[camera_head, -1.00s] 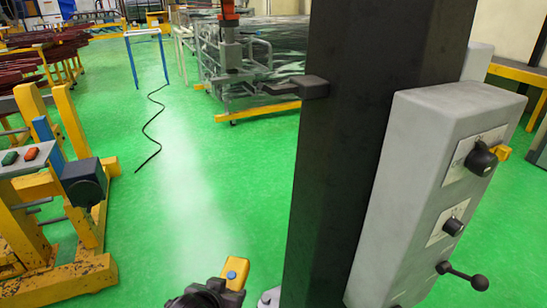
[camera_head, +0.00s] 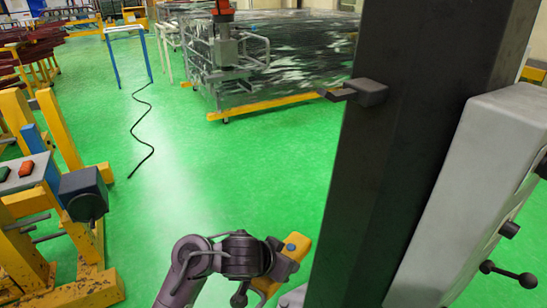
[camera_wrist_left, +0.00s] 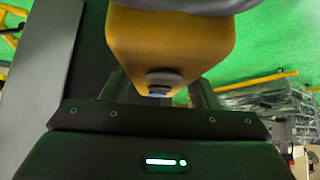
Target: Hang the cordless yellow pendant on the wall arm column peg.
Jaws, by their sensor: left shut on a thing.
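The yellow pendant (camera_head: 294,248) is at the lower middle of the head view, held by my left gripper (camera_head: 272,262). In the left wrist view the pendant (camera_wrist_left: 170,50) fills the top middle between the fingers, with a dark round button or plug on its near end. My left gripper is shut on it. The peg (camera_head: 358,93) is a small dark block with a thin lip, sticking out to the left from the dark column (camera_head: 400,150). The pendant is below and left of the peg, apart from it. My right gripper is not in view.
A grey control box (camera_head: 470,190) with knobs and a lever is on the column's right side. A yellow frame with a button panel (camera_head: 25,170) stands at left. A wrapped stack (camera_head: 280,60) stands behind. Open green floor lies between, with a black cable (camera_head: 140,125).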

